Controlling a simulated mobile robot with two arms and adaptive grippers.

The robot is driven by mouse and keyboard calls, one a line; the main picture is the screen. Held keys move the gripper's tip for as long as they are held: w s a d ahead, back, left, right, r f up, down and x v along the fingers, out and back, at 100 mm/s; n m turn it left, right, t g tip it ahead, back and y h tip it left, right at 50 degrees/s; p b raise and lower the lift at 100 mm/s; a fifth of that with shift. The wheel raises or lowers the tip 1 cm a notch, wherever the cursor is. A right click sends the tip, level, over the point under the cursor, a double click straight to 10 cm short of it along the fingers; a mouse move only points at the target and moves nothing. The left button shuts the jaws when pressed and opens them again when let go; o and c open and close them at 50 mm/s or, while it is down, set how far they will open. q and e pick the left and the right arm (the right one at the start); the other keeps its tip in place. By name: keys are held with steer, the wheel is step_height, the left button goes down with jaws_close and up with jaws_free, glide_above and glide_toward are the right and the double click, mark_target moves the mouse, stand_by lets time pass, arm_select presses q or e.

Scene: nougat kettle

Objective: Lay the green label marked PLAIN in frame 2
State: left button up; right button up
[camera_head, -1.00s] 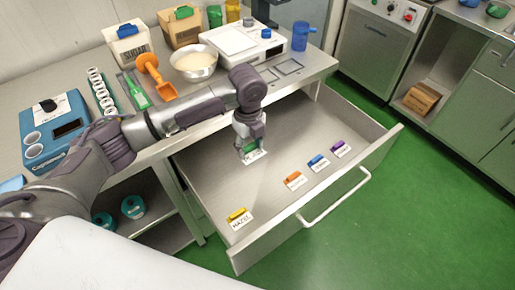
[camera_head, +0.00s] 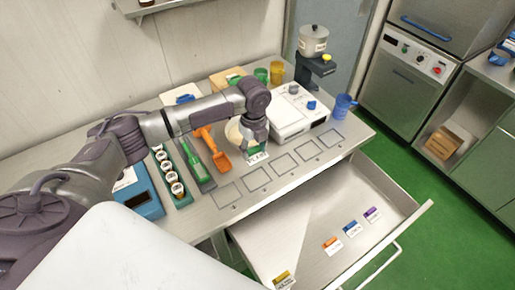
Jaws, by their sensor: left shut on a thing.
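My left gripper (camera_head: 255,147) is shut on the green label (camera_head: 257,158), whose white face hangs below the fingers with small dark print. It is over the counter, just behind a row of several outlined frames near the front edge. The second frame from the left (camera_head: 257,179) lies just below the label in the picture and is empty. The leftmost frame (camera_head: 228,196) and the third one (camera_head: 285,163) are empty too. The frames' numbers are too small to read surely. I cannot tell the label's exact height. My right gripper is not in view.
The open drawer (camera_head: 285,236) holds yellow (camera_head: 284,280), orange (camera_head: 332,245), blue (camera_head: 351,229) and purple (camera_head: 373,214) labels. A white bowl (camera_head: 233,131), an orange scoop (camera_head: 214,148), a green scoop (camera_head: 192,160) and a white scale (camera_head: 292,117) stand behind the frames.

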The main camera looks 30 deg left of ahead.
arm_select(q)
steer(key=shift+s+d+f+b, duration=0.1)
steer(key=shift+d+f+b, duration=0.15)
steer(key=shift+f+b, duration=0.6)
steer(key=b, duration=0.7)
glide_above(255, 178)
step_height(255, 178, down, 7)
steer(key=shift+f, duration=0.2)
step_height(255, 178, down, 2)
steer(key=shift+b, duration=0.6)
steer(key=shift+f, duration=0.35)
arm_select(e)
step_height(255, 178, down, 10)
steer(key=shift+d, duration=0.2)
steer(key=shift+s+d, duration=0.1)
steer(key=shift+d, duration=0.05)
arm_select(q)
steer(key=shift+p, duration=0.65)
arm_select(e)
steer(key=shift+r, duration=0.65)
arm_select(q)
steer(key=shift+f, duration=0.25)
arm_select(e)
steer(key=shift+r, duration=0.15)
arm_select(q)
steer(key=shift+f+p, duration=0.1)
steer(key=shift+p, duration=0.2)
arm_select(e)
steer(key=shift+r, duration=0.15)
